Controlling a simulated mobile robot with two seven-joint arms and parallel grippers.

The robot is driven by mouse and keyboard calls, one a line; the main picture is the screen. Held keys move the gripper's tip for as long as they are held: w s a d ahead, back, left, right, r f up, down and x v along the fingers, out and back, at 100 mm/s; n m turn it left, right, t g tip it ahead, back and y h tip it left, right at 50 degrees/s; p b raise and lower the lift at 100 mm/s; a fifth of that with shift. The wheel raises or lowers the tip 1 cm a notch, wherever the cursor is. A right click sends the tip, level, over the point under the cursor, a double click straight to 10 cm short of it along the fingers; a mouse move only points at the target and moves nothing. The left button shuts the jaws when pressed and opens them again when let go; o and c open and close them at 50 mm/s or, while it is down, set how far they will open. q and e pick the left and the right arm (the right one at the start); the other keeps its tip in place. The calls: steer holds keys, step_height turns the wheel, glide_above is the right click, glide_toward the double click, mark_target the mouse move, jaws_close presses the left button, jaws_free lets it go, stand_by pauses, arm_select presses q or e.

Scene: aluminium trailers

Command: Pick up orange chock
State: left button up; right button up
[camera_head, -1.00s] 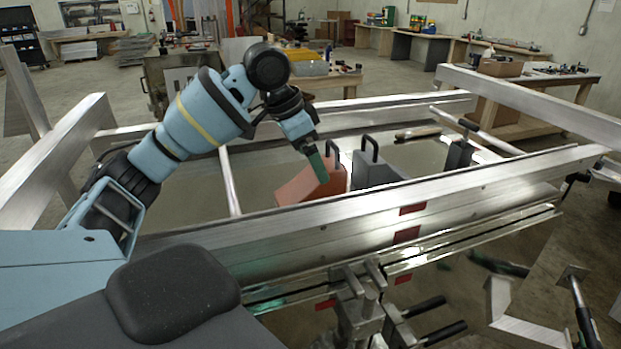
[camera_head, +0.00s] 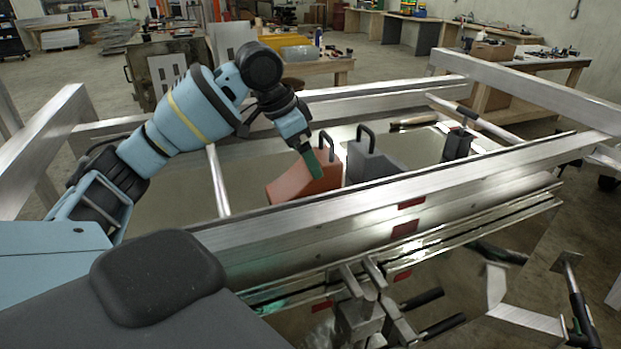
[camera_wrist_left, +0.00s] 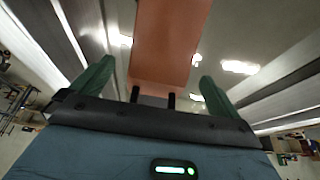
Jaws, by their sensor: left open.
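The orange chock (camera_head: 301,184) sits inside the trailer frame, behind the near aluminium rail, with a black loop handle at its right end. In the left wrist view the orange chock (camera_wrist_left: 168,45) lies ahead of and between the two green fingers. My left gripper (camera_head: 313,163) is above the chock in the head view, its green fingertips overlapping the chock's top. My left gripper (camera_wrist_left: 152,80) is open, with space between each finger and the chock; I see no grip on it. My right gripper is not in view.
A grey chock (camera_head: 375,163) with a black handle stands just right of the orange one. The near aluminium rail (camera_head: 400,205) runs across in front. Clamps (camera_head: 370,300) hang at the near rail.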

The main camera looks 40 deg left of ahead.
arm_select(q)
steer(key=x, duration=0.5)
steer(key=shift+a+f, duration=0.1)
steer(key=c, duration=1.4)
steer(key=shift+r, duration=0.2)
step_height(320, 180, up, 10)
steer(key=shift+f, duration=0.1)
